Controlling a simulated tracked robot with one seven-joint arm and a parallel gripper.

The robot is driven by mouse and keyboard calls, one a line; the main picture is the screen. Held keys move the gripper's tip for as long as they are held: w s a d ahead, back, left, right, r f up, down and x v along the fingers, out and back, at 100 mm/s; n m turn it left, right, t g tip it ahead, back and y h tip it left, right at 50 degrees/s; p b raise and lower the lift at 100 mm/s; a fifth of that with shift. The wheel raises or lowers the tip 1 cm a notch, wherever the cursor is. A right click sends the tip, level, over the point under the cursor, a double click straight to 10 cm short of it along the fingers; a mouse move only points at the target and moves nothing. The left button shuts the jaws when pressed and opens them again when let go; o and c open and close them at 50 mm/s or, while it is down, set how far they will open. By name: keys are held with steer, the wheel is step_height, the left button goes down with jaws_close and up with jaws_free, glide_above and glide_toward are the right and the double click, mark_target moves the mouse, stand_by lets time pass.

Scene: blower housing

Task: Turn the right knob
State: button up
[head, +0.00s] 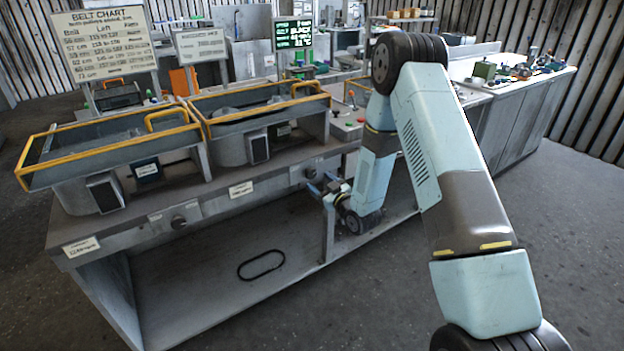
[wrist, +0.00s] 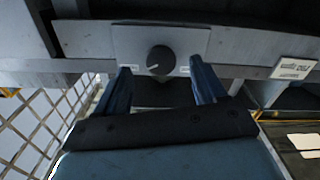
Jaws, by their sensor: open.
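The right knob (head: 310,172) is a small dark round knob on the front edge of the bench, just beyond my fingertips. In the wrist view the knob (wrist: 160,60) is dark with a pale pointer line, on a light grey plate (wrist: 190,40). My gripper (head: 320,186) reaches up toward it from the lower right. In the wrist view its two blue fingers (wrist: 161,70) are open, with the knob ahead between their tips; contact cannot be told. The left knob (head: 178,222) sits further left on the same front edge.
Two grey housings with yellow-railed tops (head: 110,145) stand on the bench (head: 215,203). A black belt loop (head: 261,265) lies on the lower shelf. A belt chart (head: 108,42) and a green-lettered display (head: 293,33) stand behind. Floor at the front right is clear.

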mark_target(311, 177)
steer(key=shift+x, duration=2.05)
steer(key=c, duration=1)
steer(key=shift+a, duration=0.4)
steer(key=shift+c, duration=0.3)
steer(key=shift+d, duration=0.25)
